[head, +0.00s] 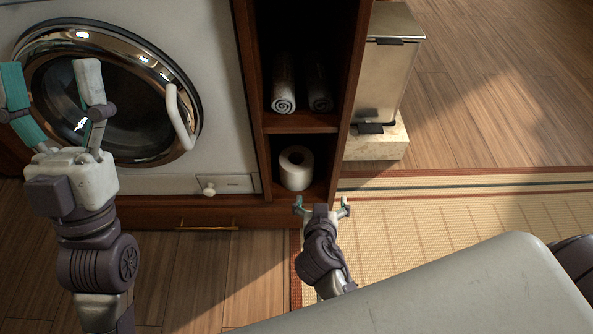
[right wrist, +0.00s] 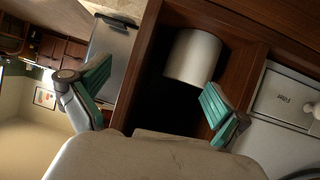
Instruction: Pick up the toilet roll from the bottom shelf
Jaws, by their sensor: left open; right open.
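The white toilet roll (head: 296,168) stands upright on the bottom shelf (head: 270,190) of the narrow wooden cabinet. In the right wrist view the roll (right wrist: 193,57) shows past the fingers, turned sideways by the camera. My right gripper (head: 322,203) is open and empty in front of the bottom compartment, short of the roll. Its two green-padded fingers (right wrist: 158,100) are spread wide, and the roll lies beyond the gap between them. My left gripper (head: 52,88) is open and empty in front of the washing machine at the left.
Rolled towels (head: 284,90) lie on the shelf above. The washing machine (head: 215,130) adjoins the cabinet on the left. A metal pedal bin (head: 388,75) stands on a stone block (head: 385,147) to the right. The woven mat (head: 450,235) is clear in front.

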